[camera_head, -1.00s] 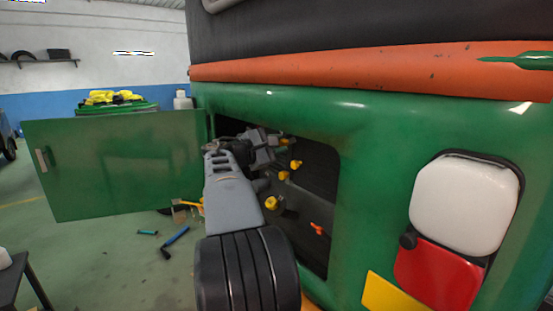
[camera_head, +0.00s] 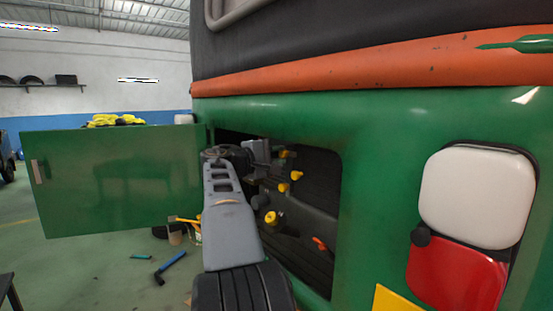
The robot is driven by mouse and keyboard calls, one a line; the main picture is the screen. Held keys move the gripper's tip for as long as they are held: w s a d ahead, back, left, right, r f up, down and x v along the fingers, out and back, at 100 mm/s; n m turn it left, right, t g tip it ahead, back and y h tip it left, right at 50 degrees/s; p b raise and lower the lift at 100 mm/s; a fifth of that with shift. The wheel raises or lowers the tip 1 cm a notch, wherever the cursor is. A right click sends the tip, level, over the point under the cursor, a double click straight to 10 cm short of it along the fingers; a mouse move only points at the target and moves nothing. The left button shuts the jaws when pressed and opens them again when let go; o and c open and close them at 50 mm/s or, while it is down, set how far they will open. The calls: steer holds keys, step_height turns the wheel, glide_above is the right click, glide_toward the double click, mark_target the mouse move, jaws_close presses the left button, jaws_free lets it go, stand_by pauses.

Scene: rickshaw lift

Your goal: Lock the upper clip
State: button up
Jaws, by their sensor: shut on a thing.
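Several small yellow parts sit inside the dark compartment of the green rickshaw body. The topmost yellow part (camera_head: 285,153), seemingly the upper clip, is at my gripper's tip. Another yellow part (camera_head: 296,175) lies just below it, and a larger yellow knob (camera_head: 272,218) is lower down. An orange-red handle (camera_head: 320,243) is at the lower right of the opening. My grey gripper (camera_head: 274,160) reaches into the opening from the left and is shut at the topmost yellow part. Its fingertips are small and partly hidden, so the exact contact is unclear.
The green compartment door (camera_head: 115,180) stands swung open to the left. The opening's right edge (camera_head: 338,215) borders the green body. A white and red lamp (camera_head: 478,195) is at the right. Tools, including a blue-handled one (camera_head: 170,268), lie on the floor below the door.

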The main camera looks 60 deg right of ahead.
stand_by(0.3)
steer(key=o, duration=0.9)
steer(key=shift+o, duration=0.2)
steer(key=v, duration=1.3)
steer(key=shift+w+a+b, duration=0.2)
steer(key=shift+a+b, duration=0.15)
